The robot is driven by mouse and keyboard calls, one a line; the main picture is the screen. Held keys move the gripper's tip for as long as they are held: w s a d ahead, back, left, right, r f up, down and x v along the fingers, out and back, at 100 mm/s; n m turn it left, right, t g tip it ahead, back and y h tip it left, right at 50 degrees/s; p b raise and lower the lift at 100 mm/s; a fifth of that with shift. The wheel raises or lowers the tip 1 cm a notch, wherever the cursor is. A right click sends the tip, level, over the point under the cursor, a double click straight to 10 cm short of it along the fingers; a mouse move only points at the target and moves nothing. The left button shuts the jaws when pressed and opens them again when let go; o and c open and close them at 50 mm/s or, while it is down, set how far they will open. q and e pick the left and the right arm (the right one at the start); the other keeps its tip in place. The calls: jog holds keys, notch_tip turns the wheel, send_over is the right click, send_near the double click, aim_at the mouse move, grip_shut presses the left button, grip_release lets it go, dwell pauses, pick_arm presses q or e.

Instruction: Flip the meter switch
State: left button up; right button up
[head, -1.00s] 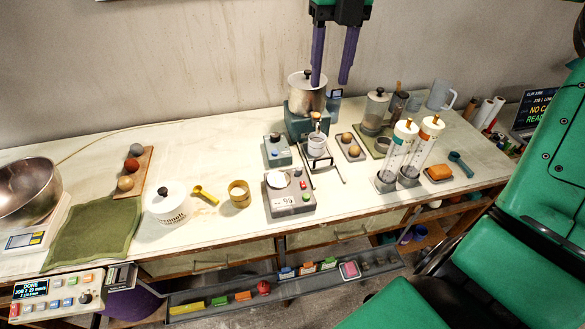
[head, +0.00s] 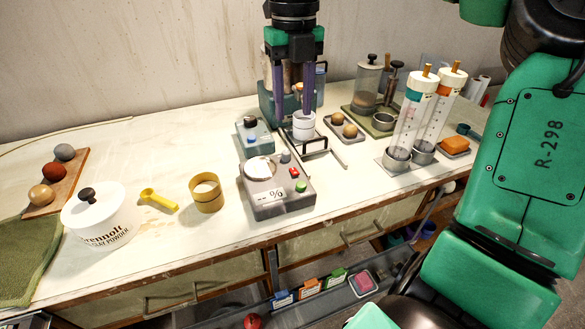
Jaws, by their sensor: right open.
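A grey meter box (head: 278,200) with a "%" label stands near the front middle of the table. Its top carries a round white dish (head: 260,168), a grey knob or lever (head: 286,156), a red button and a green button. I cannot tell from here which of these is the switch or how it is set. My right gripper (head: 291,115) points down from above, open, with its two purple fingers behind the meter box, around the area of a small white cup (head: 304,126). Nothing shows gripped. My left gripper is not in view.
Two clear cylinders (head: 411,120) stand to the right. A yellow ring cup (head: 207,194), yellow scoop (head: 158,201) and white lidded pot (head: 100,221) are to the left. My green arm fills the right side.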

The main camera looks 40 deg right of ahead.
aim_at(293, 169)
notch_tip(293, 169, down, 13)
jog(key=shift+f, duration=0.1)
jog(key=shift+b, duration=0.3)
grip_shut()
